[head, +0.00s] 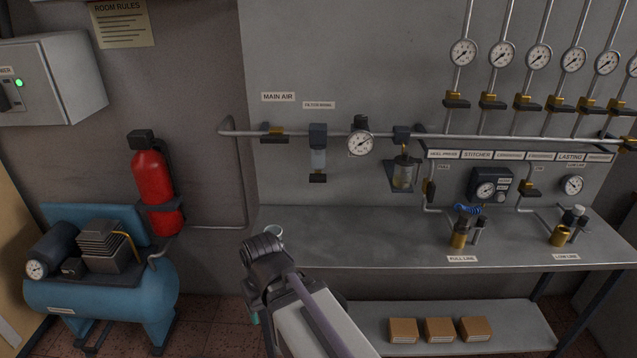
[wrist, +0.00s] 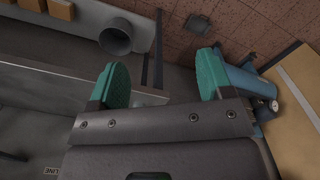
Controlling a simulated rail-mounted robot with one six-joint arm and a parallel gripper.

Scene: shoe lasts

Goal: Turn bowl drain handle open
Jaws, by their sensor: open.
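The filter bowl (head: 318,157) hangs under the main air pipe on the grey wall panel, left of a round gauge. A small dark fitting (head: 318,178) sits at its bottom; I cannot make out a handle's shape or position there. My gripper (head: 256,318) is low in front of the bench, below the filter and apart from it. In the head view its fingers are mostly hidden by my arm. In the wrist view the gripper (wrist: 163,76) shows two teal fingertips spread wide with nothing between them. The filter is not in the wrist view.
A blue compressor (head: 105,295) and a red extinguisher (head: 152,180) stand left. A regulator gauge (head: 360,143) and an oiler bowl (head: 403,172) flank the filter's right.

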